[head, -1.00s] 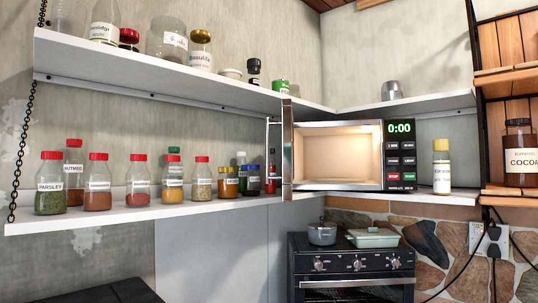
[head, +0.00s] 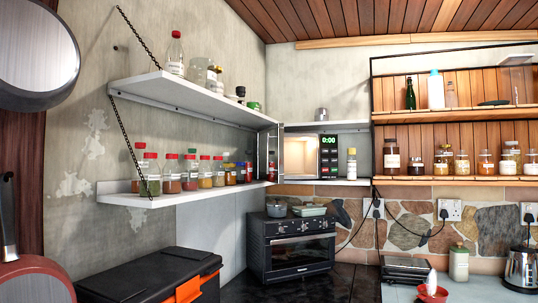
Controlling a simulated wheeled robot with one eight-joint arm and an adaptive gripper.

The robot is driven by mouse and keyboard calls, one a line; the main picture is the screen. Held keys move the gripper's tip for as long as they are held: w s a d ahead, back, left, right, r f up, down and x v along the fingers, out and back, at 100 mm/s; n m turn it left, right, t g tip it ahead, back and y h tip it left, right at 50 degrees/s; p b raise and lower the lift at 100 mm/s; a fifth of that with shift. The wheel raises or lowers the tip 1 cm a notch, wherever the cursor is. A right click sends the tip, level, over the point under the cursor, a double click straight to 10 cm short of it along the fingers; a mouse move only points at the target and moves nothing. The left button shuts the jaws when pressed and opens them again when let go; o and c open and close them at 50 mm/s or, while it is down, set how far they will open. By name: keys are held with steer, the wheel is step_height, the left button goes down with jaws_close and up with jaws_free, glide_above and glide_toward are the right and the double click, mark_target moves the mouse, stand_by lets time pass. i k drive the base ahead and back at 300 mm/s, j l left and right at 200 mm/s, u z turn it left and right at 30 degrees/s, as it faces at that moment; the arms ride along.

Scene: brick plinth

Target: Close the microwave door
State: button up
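The microwave (head: 329,158) stands on the lower corner shelf, with a lit, empty-looking cavity and a green 0:00 display. Its door (head: 272,155) is open. It stands out from the left side of the cavity, seen nearly edge-on, close to the spice jars on the left shelf. My gripper is not in view.
Spice jars (head: 172,174) line the lower left shelf, and a yellow-capped jar (head: 351,164) stands right of the microwave. A toaster oven (head: 291,245) is below. A black box with orange latches (head: 150,285) fills the lower left. Pans hang at far left.

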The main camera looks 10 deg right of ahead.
mark_target(271, 139)
steer(key=i+l+z, duration=0.1)
steer(key=i+l, duration=0.3)
steer(key=l, duration=0.15)
steer(key=i+l, duration=0.4)
steer(key=l+z, duration=0.05)
steer(key=l, duration=0.05)
